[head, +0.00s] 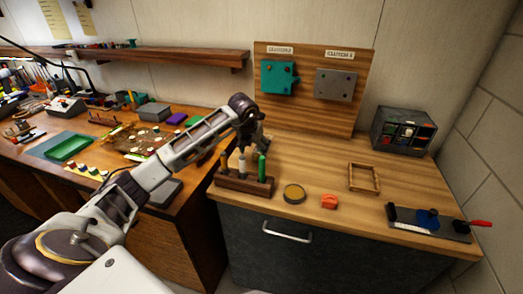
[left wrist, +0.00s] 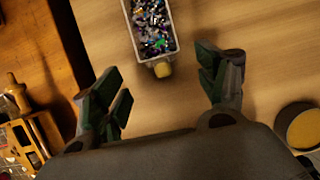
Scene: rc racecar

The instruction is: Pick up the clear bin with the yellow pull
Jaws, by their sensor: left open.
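The clear bin (left wrist: 151,28) shows at the top of the left wrist view. It is full of small mixed coloured parts, and its far end is cut off by the picture's edge. Its yellow pull (left wrist: 162,70) sticks out from the near end. My left gripper (left wrist: 166,88) is open and empty, with one finger left and one right of the pull, both apart from the bin. In the head view my left gripper (head: 254,134) is over the back left of the light wooden worktop. I cannot make out the bin there. My right gripper is not in view.
A wooden rack (head: 243,182) with upright tools stands close below my left gripper. A round tin (head: 293,193), an orange piece (head: 329,202), a wooden frame (head: 364,178) and a grey drawer unit (head: 403,129) are to the right. An upright board (head: 310,98) stands behind.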

